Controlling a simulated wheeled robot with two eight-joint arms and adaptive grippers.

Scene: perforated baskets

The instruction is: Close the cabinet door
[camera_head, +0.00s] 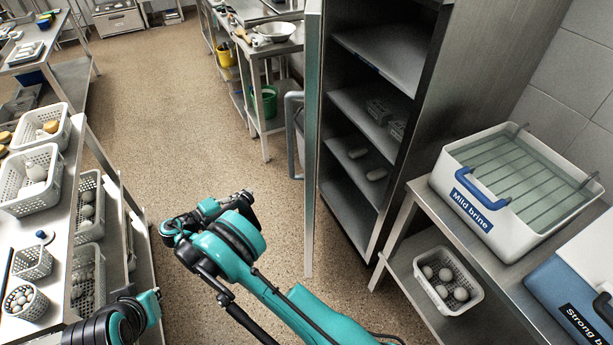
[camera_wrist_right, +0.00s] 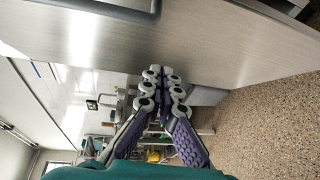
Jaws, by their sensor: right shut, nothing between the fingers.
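The tall metal cabinet (camera_head: 437,110) stands open at the right, with its shelves showing. Its door (camera_head: 313,200) is swung out towards me and seen nearly edge-on, with a bar handle (camera_head: 291,130) on its left face. In the right wrist view the door (camera_wrist_right: 230,50) fills the upper part, with the handle (camera_wrist_right: 115,9) at the top. My right gripper (camera_head: 247,197) is left of the door. In the right wrist view its fingers (camera_wrist_right: 162,76) are together and empty, pointing towards the door panel; contact cannot be told. Part of my left arm shows at lower left, without its fingers.
A steel table (camera_head: 405,222) with a Mild brine tub (camera_head: 450,180) and an egg basket (camera_head: 422,278) stands at the right. A rack (camera_head: 70,205) with perforated baskets is at the left. A worktable (camera_head: 262,47) stands behind the door. Speckled floor between is clear.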

